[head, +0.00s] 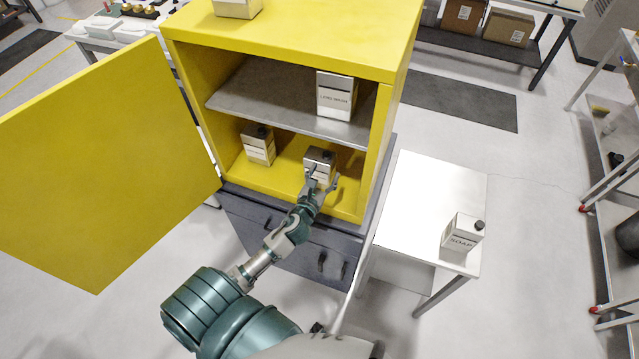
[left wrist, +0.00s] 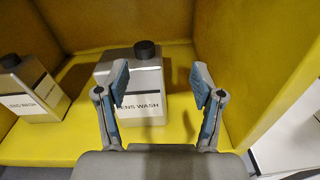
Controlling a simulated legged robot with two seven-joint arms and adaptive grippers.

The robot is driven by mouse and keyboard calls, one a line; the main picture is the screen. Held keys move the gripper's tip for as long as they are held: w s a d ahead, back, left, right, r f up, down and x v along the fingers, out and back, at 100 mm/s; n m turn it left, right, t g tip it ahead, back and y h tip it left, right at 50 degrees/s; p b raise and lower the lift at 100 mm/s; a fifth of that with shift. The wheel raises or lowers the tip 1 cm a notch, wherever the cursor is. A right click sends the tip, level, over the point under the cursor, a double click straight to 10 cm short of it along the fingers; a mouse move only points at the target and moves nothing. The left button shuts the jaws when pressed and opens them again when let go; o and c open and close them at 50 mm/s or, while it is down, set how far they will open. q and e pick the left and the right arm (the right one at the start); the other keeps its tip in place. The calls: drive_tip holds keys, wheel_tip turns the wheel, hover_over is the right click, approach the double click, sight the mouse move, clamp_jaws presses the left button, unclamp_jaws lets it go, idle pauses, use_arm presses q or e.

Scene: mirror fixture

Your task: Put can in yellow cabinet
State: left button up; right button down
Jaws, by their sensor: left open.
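The yellow cabinet (head: 290,40) stands with its door (head: 100,165) swung wide open to the left. A metal can with a black cap (head: 320,158) sits upright on its bottom floor, right of centre; in the left wrist view this can (left wrist: 135,75) reads "LENS WASH". My left gripper (head: 323,184) is open at the cabinet's front, just before this can. In the wrist view the can stands beyond the fingers (left wrist: 160,85), offset to the left and partly hidden by the left finger. Another similar can (head: 258,144) stands to its left, also in the wrist view (left wrist: 35,88).
A third can (head: 337,95) stands on the grey middle shelf (head: 260,95). A can marked "SOAP" (head: 462,232) stands on a white side table (head: 425,195) right of the cabinet. A box (head: 237,8) sits on the cabinet top. Grey drawers (head: 290,235) lie below the cabinet.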

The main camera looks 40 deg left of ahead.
use_arm(q)
drive_tip(key=s+d+f+n+g, duration=0.2)
drive_tip(key=s+f+n+g, duration=0.6)
drive_tip(key=s+n, duration=0.8)
drive_tip(key=s+d+f+n+g+h, duration=0.4)
drive_tip(key=s+d+f+n+g, duration=0.25)
drive_tip(key=s+d+n, duration=0.8)
drive_tip(key=a+f+n+b, duration=0.1)
drive_tip(key=a+f, duration=0.1)
drive_tip(key=f, duration=1.3)
drive_tip(key=a+f+n+b, duration=0.1)
drive_tip(key=a+f+b, duration=0.15)
drive_tip(key=f, duration=1.25)
drive_tip(key=s+a+f+g+b, duration=0.1)
drive_tip(key=s+a+f, duration=0.2)
drive_tip(key=s+f, duration=1.3)
drive_tip(key=shift+s+f, duration=0.3)
drive_tip(key=shift+s, duration=0.15)
use_arm(e)
drive_tip(key=f, duration=0.2)
drive_tip(key=a+f, duration=0.1)
drive_tip(key=f, duration=0.1)
drive_tip(key=shift+s+a+f, duration=0.1)
drive_tip(key=shift+s+f, duration=0.1)
drive_tip(key=shift+f, duration=0.15)
